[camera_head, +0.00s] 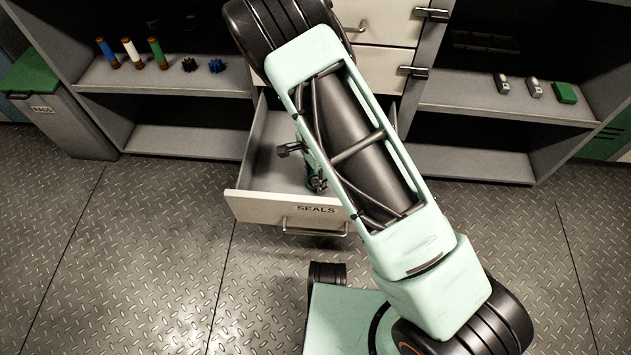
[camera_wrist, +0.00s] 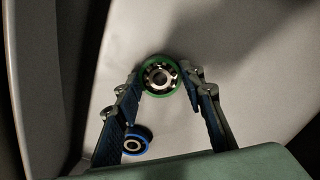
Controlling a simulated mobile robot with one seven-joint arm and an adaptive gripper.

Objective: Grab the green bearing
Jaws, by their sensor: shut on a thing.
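The green bearing (camera_wrist: 147,84), a ring with a green rim and metal centre, is between the fingertips of my gripper (camera_wrist: 160,78) in the wrist view. My gripper is shut on it, with one finger on each side. Whether the bearing touches the drawer floor, I cannot tell. In the head view my gripper (camera_head: 303,168) is down inside the open drawer labelled SEALS (camera_head: 262,207).
A blue bearing (camera_wrist: 137,141) lies close to the left finger. Drawer walls surround the gripper. The left shelf (camera_head: 165,78) holds blue, white and green cylinders and two gear-like parts. The right shelf (camera_head: 490,105) holds two metal parts and a green block (camera_head: 565,93).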

